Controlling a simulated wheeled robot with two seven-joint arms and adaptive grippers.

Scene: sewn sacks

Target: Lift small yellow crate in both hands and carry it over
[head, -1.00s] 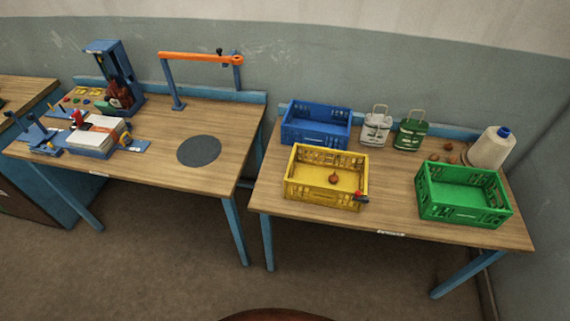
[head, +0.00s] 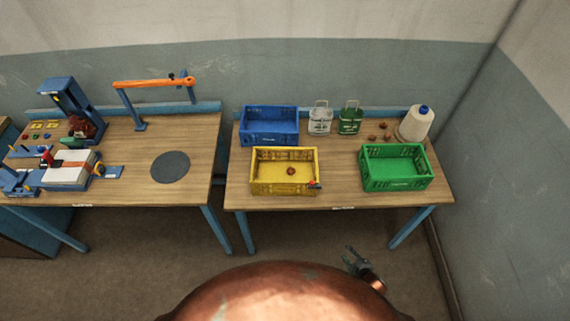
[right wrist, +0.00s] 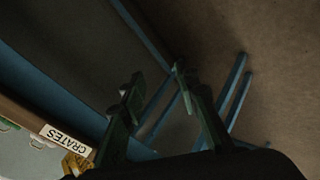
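The small yellow crate (head: 284,188) stands upright near the front edge of the right-hand table, with a small brown round thing (head: 291,171) inside. A small red and dark item (head: 314,184) is at its front right corner. My right gripper (head: 350,256) is in front of and below the table edge, right of the crate and well apart from it. In the right wrist view its two fingers (right wrist: 157,82) stand apart with nothing between them. A bit of yellow (right wrist: 77,164) shows at that view's lower left. My left gripper is not in view.
A blue crate (head: 270,125) stands behind the yellow one, a green crate (head: 396,170) to its right. The left table has a bare area around a dark disc (head: 170,167).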

